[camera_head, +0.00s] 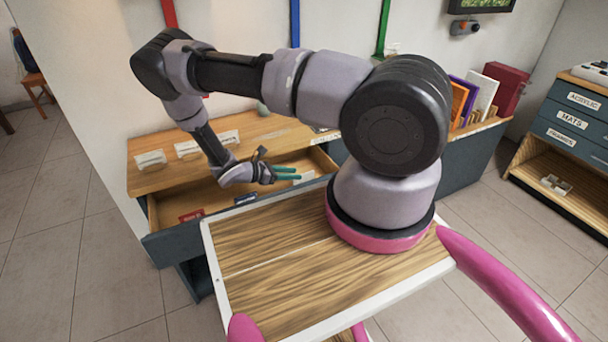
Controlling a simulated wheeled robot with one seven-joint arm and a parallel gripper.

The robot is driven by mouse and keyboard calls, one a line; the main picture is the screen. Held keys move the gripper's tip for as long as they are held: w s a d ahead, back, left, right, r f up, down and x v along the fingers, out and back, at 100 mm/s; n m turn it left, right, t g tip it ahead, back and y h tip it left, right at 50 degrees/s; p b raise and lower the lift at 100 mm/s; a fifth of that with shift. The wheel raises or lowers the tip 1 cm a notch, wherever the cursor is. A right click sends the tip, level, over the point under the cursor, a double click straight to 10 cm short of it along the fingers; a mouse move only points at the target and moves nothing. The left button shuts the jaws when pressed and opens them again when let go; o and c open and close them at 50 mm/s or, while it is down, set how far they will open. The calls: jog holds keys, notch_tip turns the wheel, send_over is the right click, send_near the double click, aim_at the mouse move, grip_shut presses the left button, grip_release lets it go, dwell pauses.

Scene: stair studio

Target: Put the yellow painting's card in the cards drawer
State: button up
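A wooden-topped cabinet (283,127) stands against the wall with a wide drawer (160,247) pulled open. A red card (191,215) and a dark blue card (245,198) lie in it; I cannot tell whether it is labelled for cards. My gripper (298,174) is over the right part of the drawer. Its two teal fingers point right, with a narrow gap between them. A small pale thing (306,177) shows near the fingertips; I cannot tell whether it is held. No yellow painting or yellow card can be made out.
White holders (187,148) stand on the cabinet top. Colourful books or folders (463,98) and a red box (507,88) are at the right. A separate drawer unit (571,120) reads ACRYLIC and MATS.

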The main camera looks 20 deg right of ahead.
jog(key=w+a+r+m+g+y, duration=0.1)
jog(key=a+r+m+y, duration=0.2)
jog(key=r, duration=0.6)
jog(key=w+a+r+m+g+y, duration=0.1)
jog(key=a+r+m, duration=0.25)
jog(key=r, duration=0.55)
jog(key=s+r+m+y, duration=0.3)
jog(key=r+m+y, duration=0.35)
jog(key=r, duration=1.15)
jog(key=s+r+m+t+y, duration=0.5)
jog(key=s+r+m+t, duration=0.3)
jog(key=s+r, duration=1.1)
notch_tip(320, 180, up, 4)
jog(key=shift+d+r+m+t, duration=0.15)
jog(key=shift+d+m+t, duration=0.2)
jog(key=shift+m, duration=0.45)
jog(key=shift+s, duration=0.1)
